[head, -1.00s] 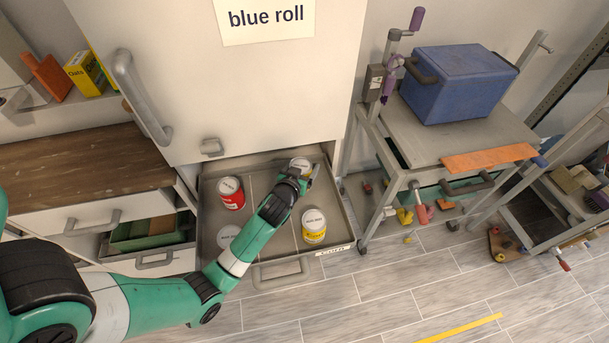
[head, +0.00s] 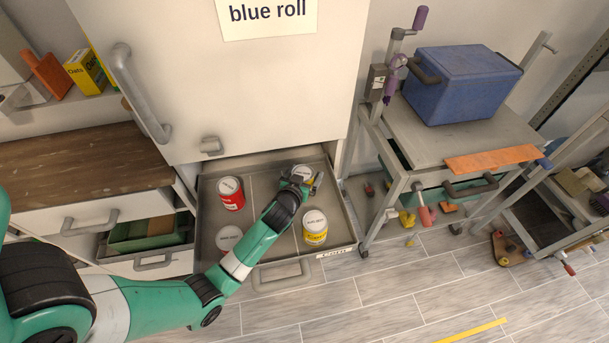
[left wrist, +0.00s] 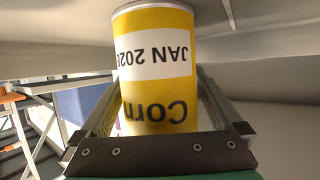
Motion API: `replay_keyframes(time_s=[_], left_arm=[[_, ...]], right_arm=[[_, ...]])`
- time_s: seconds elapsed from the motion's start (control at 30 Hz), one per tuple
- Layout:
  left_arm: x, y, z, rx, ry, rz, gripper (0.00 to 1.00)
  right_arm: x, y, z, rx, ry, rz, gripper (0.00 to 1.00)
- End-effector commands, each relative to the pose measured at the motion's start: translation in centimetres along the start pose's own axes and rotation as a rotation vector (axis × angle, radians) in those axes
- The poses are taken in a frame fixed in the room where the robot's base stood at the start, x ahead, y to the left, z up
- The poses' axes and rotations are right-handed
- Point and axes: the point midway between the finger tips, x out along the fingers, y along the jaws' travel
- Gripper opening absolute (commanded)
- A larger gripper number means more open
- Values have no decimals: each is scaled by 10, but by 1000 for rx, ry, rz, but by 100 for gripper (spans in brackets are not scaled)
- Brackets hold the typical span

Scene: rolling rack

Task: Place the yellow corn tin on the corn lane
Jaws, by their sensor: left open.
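A yellow corn tin (left wrist: 158,70) with a white date label stands between the fingers of my left gripper (left wrist: 160,112) in the left wrist view. The fingers are open around it, and its text looks upside down there. In the head view my left gripper (head: 310,183) is over the back right of the open drawer, and only part of this tin (head: 302,171) shows beside it. Another yellow tin (head: 315,232) stands at the front right, in the same lane. The drawer front carries a label (head: 338,252) that seems to read Corn. My right gripper is not in view.
A red tin (head: 230,193) stands left of a thin divider in the drawer (head: 277,262), with a pale-lidded tin (head: 229,237) in front of it, partly hidden by my arm. The cabinet front (head: 245,90) rises close behind. A trolley (head: 430,140) stands to the right.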

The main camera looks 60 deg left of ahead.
Motion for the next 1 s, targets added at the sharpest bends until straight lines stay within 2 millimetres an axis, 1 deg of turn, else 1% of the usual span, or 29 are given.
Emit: replay_keyframes(time_s=[0.07,0.17,0.27,0.4,0.5,0.6,0.73,1.0], left_arm=[[-3,0,-5,0,0,0,100],[-17,1,-4,1,0,2,100],[-40,0,-4,1,0,2,100],[-76,1,-4,3,0,4,100],[-98,0,-4,2,0,3,100],[-112,1,-3,1,0,3,100],[-121,0,-3,1,1,1,100],[-121,0,-2,0,0,0,100]], right_arm=[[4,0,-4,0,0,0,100],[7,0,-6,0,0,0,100],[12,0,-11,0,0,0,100],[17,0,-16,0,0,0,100],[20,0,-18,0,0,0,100],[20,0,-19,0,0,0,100],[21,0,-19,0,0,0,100],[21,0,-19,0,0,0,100]])
